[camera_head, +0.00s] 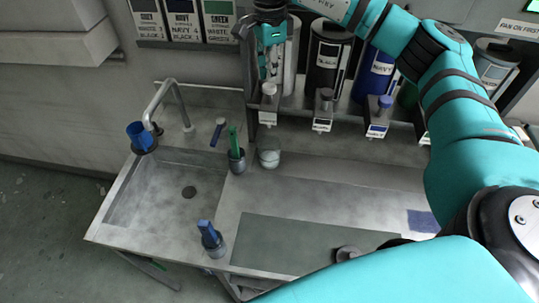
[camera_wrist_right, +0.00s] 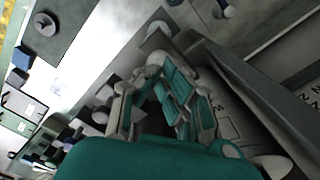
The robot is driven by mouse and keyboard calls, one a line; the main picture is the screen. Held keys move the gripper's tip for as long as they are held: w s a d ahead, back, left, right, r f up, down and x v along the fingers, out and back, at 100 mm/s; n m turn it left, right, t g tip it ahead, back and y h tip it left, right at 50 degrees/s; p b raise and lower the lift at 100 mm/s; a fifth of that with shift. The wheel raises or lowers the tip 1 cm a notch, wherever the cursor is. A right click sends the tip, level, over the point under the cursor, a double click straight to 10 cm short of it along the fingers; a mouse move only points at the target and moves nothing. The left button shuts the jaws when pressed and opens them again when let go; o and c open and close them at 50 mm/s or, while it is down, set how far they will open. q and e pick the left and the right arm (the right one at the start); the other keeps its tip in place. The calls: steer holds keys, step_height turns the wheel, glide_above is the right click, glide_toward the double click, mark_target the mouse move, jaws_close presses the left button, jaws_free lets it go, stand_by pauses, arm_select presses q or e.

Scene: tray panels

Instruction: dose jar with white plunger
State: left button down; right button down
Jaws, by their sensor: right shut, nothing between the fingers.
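The white plunger (camera_head: 268,90) is the pale knob on the leftmost dispenser block, under the white cylinder (camera_head: 292,65). My right gripper (camera_head: 271,76) is shut and empty, pointing down just above this knob; I cannot tell whether it touches it. A clear jar (camera_head: 269,158) with pale contents stands upright on the counter below the white dispenser's spout. In the right wrist view the closed fingers (camera_wrist_right: 170,85) fill the middle and hide much of the dispenser. My left gripper is not in view.
Black (camera_head: 325,98) and navy (camera_head: 384,103) plungers stand to the right. A dark cup with a green handle (camera_head: 237,160) is left of the jar. A sink (camera_head: 170,190) with a tap, blue cup (camera_head: 140,136) and blue-topped holder (camera_head: 211,240) lie further left. A grey mat (camera_head: 300,245) lies in front.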

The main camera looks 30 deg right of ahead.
mark_target(270, 86)
steer(key=shift+f, duration=0.15)
steer(key=shift+f+b, duration=1.65)
steer(key=shift+f, duration=0.65)
steer(key=shift+r, duration=0.15)
steer(key=shift+r+p, duration=1.6)
steer(key=shift+r, duration=0.75)
step_height(270, 86, up, 6)
steer(key=p, duration=0.4)
steer(key=shift+f, duration=0.1)
